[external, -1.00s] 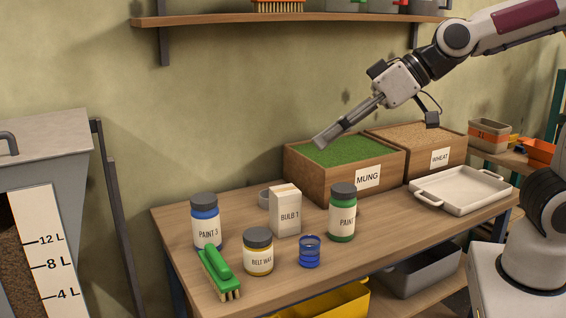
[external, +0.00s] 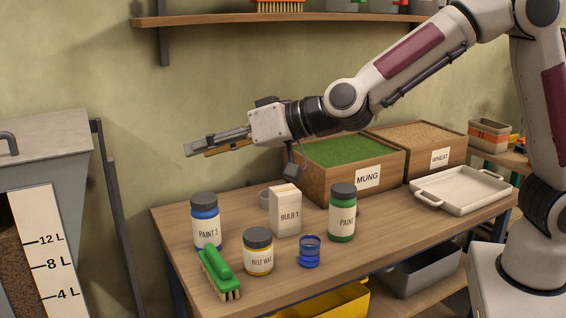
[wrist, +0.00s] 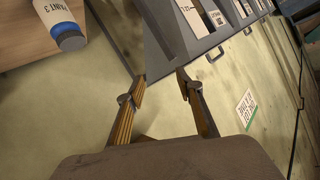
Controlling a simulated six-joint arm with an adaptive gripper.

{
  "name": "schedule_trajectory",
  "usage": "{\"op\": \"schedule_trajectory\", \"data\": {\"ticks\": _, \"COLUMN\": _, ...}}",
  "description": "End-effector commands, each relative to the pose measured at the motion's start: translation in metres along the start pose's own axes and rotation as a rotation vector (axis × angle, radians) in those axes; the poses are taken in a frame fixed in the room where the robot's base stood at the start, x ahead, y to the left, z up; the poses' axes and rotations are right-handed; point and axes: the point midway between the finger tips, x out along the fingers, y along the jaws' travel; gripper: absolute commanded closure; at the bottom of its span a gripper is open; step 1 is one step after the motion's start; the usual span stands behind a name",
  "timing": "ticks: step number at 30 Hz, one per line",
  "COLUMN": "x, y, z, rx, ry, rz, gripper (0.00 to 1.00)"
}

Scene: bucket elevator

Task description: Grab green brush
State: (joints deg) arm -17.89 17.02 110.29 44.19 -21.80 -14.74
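The green brush (external: 219,273) lies at the front left corner of the table, with its green handle up and pale bristles down. It leans close to the blue PAINT 3 jar (external: 206,222). My gripper (external: 188,149) is in the air above and behind the brush, well apart from it, pointing left. In the wrist view my gripper (wrist: 157,88) shows two fingers spread apart with nothing between them. The brush does not show in the wrist view; the PAINT 3 jar (wrist: 63,25) shows there at upper left.
Near the brush stand a yellow BELT WAX jar (external: 258,252), a BULB 1 box (external: 285,211), a blue glass (external: 309,252) and a green paint jar (external: 342,213). The MUNG bin (external: 320,181) and a white tray (external: 460,191) are to the right. A grey hopper (external: 50,140) stands left.

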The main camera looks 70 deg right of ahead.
Motion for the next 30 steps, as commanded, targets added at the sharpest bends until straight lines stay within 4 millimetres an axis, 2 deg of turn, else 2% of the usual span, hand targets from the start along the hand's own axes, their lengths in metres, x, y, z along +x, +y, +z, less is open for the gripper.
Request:
{"op": "schedule_trajectory", "data": {"ticks": 6, "x": 0.039, "y": 0.004, "z": 0.017, "rx": 0.019, "ry": 0.070, "rz": 0.070, "gripper": 0.64}}
{"op": "schedule_trajectory", "data": {"ticks": 15, "x": 0.079, "y": 0.018, "z": 0.046, "rx": 0.028, "ry": 0.169, "rz": 0.190, "gripper": 0.64}}
{"op": "schedule_trajectory", "data": {"ticks": 21, "x": 0.097, "y": 0.032, "z": 0.073, "rx": 0.020, "ry": 0.231, "rz": 0.283, "gripper": 0.64}}
{"op": "schedule_trajectory", "data": {"ticks": 30, "x": 0.111, "y": 0.057, "z": 0.121, "rx": -0.014, "ry": 0.321, "rz": 0.435, "gripper": 0.64}}
